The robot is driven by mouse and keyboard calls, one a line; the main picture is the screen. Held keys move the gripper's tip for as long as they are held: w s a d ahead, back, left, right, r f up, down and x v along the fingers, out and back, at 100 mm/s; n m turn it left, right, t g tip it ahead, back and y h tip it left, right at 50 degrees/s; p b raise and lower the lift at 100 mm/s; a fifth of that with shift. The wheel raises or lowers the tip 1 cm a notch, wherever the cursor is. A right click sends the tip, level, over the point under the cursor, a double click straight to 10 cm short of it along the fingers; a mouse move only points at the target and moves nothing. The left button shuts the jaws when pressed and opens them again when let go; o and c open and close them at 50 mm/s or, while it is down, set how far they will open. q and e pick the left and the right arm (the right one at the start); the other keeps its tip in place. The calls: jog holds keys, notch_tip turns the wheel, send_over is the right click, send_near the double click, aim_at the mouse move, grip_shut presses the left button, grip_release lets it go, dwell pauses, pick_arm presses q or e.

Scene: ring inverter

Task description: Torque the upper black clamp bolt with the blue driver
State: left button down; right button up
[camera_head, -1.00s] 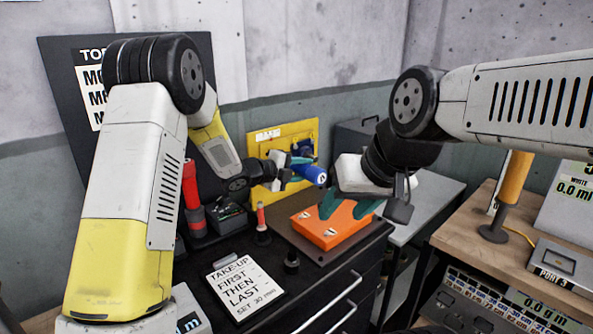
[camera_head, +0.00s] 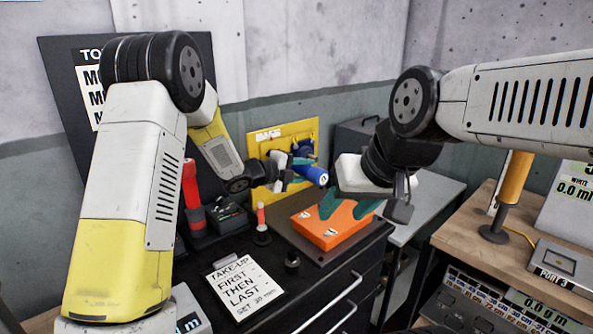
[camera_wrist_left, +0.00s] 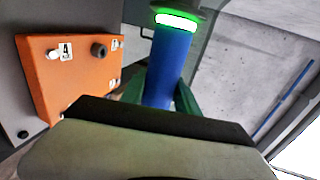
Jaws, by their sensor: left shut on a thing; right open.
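The blue driver (camera_head: 313,176) is held in the green fingers of my left gripper (camera_head: 298,170), in front of the yellow panel. In the left wrist view the driver (camera_wrist_left: 170,65) stands between the fingers (camera_wrist_left: 160,95), with a lit green and white ring near its top. The orange block (camera_head: 325,232) lies on a dark plate on the black cabinet; the left wrist view shows it too (camera_wrist_left: 48,85). A black bolt (camera_wrist_left: 99,50) sticks out of its face there, apart from the driver. The driver's tip is hidden. My right gripper (camera_head: 350,207) is open and empty, in front of the block's upper part.
The yellow panel (camera_head: 284,133) stands behind my left gripper. A wooden bench (camera_head: 470,222) stands to the right.

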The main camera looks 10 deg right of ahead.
aim_at(309, 175)
pick_arm(q)
jog(key=shift+s+d+r, duration=0.1)
jog(key=shift+s+d, duration=0.5)
jog(key=shift+s, duration=0.25)
jog(key=shift+s+d, duration=0.6)
jog(key=shift+s, duration=0.25)
jog(key=shift+s, duration=0.1)
